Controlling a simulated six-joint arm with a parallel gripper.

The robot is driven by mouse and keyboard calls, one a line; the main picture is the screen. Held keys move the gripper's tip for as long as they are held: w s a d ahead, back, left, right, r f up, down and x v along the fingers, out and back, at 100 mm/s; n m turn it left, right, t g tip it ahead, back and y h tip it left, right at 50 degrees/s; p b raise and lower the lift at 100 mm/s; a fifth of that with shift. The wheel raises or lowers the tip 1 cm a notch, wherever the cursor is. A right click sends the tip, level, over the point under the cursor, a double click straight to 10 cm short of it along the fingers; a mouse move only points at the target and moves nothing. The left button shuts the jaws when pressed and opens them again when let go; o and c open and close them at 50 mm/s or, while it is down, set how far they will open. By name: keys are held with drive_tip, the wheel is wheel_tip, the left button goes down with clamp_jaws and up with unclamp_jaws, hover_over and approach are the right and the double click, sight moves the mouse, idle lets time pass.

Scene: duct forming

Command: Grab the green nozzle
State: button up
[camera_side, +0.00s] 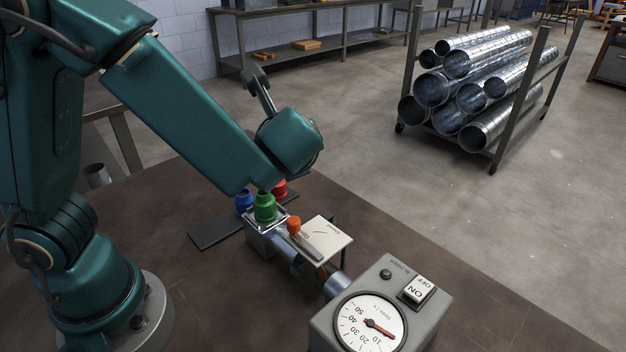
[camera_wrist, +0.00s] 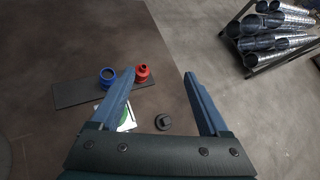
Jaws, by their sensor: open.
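The green nozzle (camera_side: 265,207) sits upright at a pale square frame on the metal duct fixture in the side view, just below my wrist. In the wrist view only a bit of green (camera_wrist: 123,114) shows, mostly hidden behind my left finger. My gripper (camera_wrist: 159,73) is open, with two blue fingers spread wide and nothing between their tips. The fingers do not show clearly in the side view. I cannot tell their distance from the nozzle.
A blue nozzle (camera_side: 244,202) and a red nozzle (camera_side: 280,188) stand close by on a dark mat (camera_side: 213,236). An orange piece (camera_side: 293,226) is by a pale plate (camera_side: 328,237). A grey dial box (camera_side: 433,300) stands in front. A pipe rack (camera_side: 511,127) is beyond the table.

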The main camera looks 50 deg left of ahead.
sight(266, 206)
drive_tip(key=s+f, duration=0.1)
drive_tip(key=s+d+f+g+y, duration=0.1)
drive_tip(key=s, duration=0.1)
drive_tip(key=s+f+g+y, duration=0.1)
drive_tip(key=s+f, duration=0.1)
drive_tip(key=shift+d+n, duration=0.2)
drive_tip(key=shift+n, duration=0.2)
drive_tip(key=shift+s+d+f+m+t+y, duration=0.2)
drive_tip(key=shift+s+d+f+m, duration=0.15)
drive_tip(key=shift+s+d+f, duration=0.15)
drive_tip(key=shift+s+d+f+m+t+y, duration=0.1)
drive_tip(key=shift+s+d+f+m+y, duration=0.2)
drive_tip(key=shift+f, duration=0.25)
drive_tip(key=shift+d+f+m+t, duration=0.25)
drive_tip(key=shift+d+m+t, duration=0.1)
drive_tip(key=shift+m, duration=0.1)
drive_tip(key=shift+x, duration=2.35)
clamp_jaws()
